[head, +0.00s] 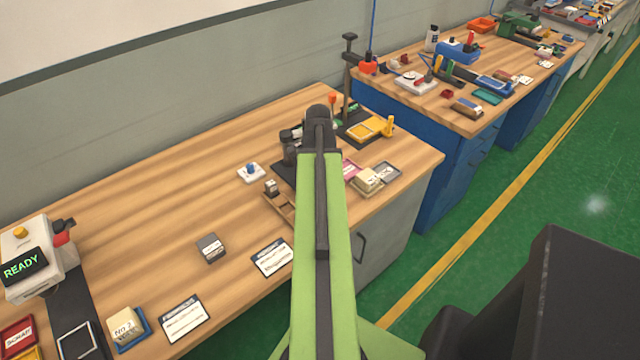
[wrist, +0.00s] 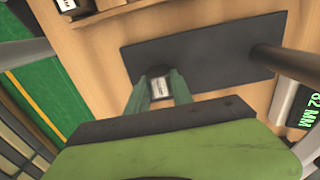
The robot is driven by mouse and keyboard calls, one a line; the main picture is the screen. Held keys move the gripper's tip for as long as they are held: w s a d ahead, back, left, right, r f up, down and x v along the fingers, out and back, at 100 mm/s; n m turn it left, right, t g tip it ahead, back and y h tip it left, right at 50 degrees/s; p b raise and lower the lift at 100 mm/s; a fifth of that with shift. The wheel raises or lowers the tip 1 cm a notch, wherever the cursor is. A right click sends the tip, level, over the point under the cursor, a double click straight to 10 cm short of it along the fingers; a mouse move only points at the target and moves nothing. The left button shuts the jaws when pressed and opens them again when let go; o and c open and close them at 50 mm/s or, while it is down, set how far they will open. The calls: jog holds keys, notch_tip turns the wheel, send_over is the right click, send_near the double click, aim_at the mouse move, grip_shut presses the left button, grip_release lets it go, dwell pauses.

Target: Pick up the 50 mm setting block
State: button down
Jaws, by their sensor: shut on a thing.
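My gripper (wrist: 161,88) is shut on a small dark block with a white label (wrist: 160,87), in the wrist view. This looks like a setting block, but its label is too small to read. The block is between the two green fingertips, at the near edge of a dark plate (wrist: 200,52). I cannot tell whether it touches the plate or hangs above it. In the head view my arm hides the gripper and the held block. Another labelled block (wrist: 72,6) sits in a wooden holder at the top left of the wrist view; a block there shows in the head view (head: 271,187).
A dark post (wrist: 285,62) rises from the plate, near a green display reading 82 MM (wrist: 311,111). A grey block (head: 210,247) and cards (head: 185,319) lie on the wooden bench (head: 150,230). A READY device (head: 28,262) stands at left. The bench's middle left is clear.

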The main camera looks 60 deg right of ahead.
jog(key=shift+r, duration=0.1)
jog(key=r+p, duration=0.3)
jog(key=s+r+p, duration=0.1)
jog(key=r+p, duration=0.1)
jog(key=shift+d+r, duration=0.1)
jog(key=shift+d, duration=0.05)
jog(key=s+d+r+p, duration=0.4)
jog(key=s+r+p, duration=0.1)
jog(key=s, duration=0.4)
jog(key=shift+s+r+p, duration=0.3)
jog(key=shift+s+p, duration=0.1)
jog(key=shift+p, duration=0.1)
jog(key=shift+d, duration=0.1)
